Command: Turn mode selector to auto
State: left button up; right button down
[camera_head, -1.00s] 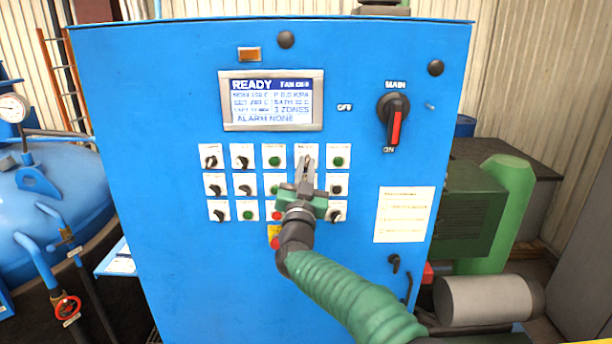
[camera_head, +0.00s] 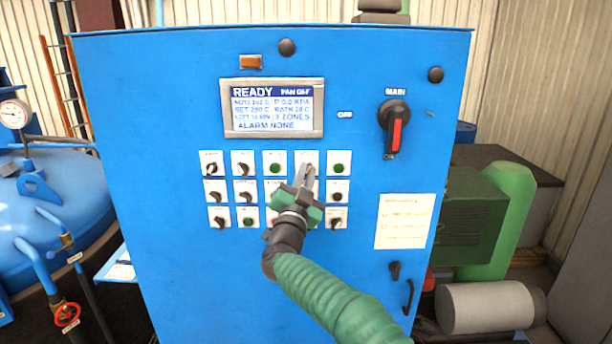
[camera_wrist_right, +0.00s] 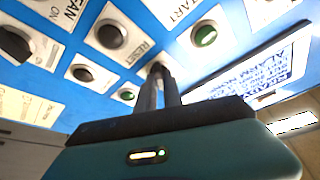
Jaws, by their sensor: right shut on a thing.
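The blue control cabinet (camera_head: 150,120) carries rows of small knobs and buttons on white plates. My right gripper (camera_head: 308,168) is at the fourth plate of the top row. Its fingers are shut on a small selector knob (camera_wrist_right: 157,69), mostly hidden by the fingertips in the right wrist view. The label over that knob is too blurred in the head view to confirm that it is the mode selector, and its pointer direction is hidden. The green gripper body covers parts of the lower rows. My left gripper is out of view.
The display (camera_head: 273,107) above reads READY, FAN OFF and ALARM NONE. A green button (camera_head: 339,169) sits close to the right of the gripped knob. The main switch (camera_head: 395,125) stands farther right. A blue tank (camera_head: 60,200) is at the left.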

jog(key=c, duration=1.7)
grip_release()
jog(key=shift+w+a+f, duration=0.1)
jog(key=shift+f, duration=0.25)
jog(key=shift+o, duration=1.1)
jog(key=shift+w+r, duration=0.1)
jog(key=b+v, duration=0.6)
jog(key=v, duration=1.1)
jog(key=shift+w, duration=0.1)
